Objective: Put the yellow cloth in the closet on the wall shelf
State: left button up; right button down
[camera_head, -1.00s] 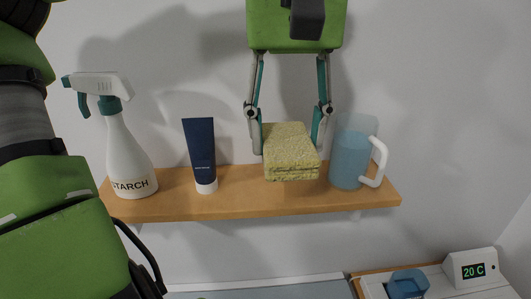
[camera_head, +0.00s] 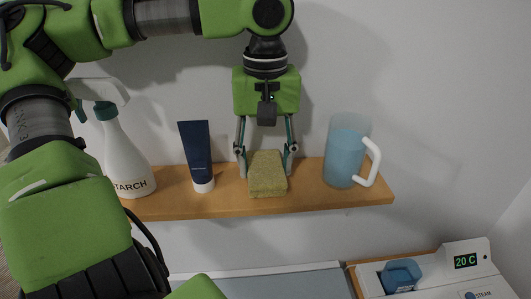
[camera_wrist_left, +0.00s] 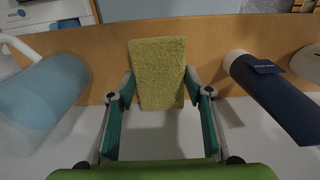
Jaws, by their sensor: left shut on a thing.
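The yellow cloth (camera_head: 267,176) is a thick, folded, sponge-like block. It is at the wooden wall shelf (camera_head: 315,197), between the blue tube and the jug. My left gripper (camera_head: 267,164) comes from above and behind it, with one finger on each side, shut on it. In the left wrist view the cloth (camera_wrist_left: 158,72) sits between both fingertips (camera_wrist_left: 160,93) with the shelf (camera_wrist_left: 225,35) behind it. I cannot tell for sure whether its underside touches the shelf. My right gripper is not in view.
A white starch spray bottle (camera_head: 127,165) and a dark blue tube (camera_head: 197,150) stand left of the cloth. A blue jug (camera_head: 344,155) stands to its right, handle outward. A white device (camera_head: 468,270) and a blue container (camera_head: 401,275) are below right.

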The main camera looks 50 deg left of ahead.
aim_at(265, 168)
pick_arm(q)
jog(key=shift+s+d, duration=0.1)
jog(key=o, duration=1.1)
jog(key=shift+s, duration=0.1)
jog(key=shift+r, duration=0.4)
notch_tip(265, 168, up, 11)
jog(key=b, duration=0.1)
jog(key=shift+r+b, duration=0.2)
jog(key=shift+b, duration=0.15)
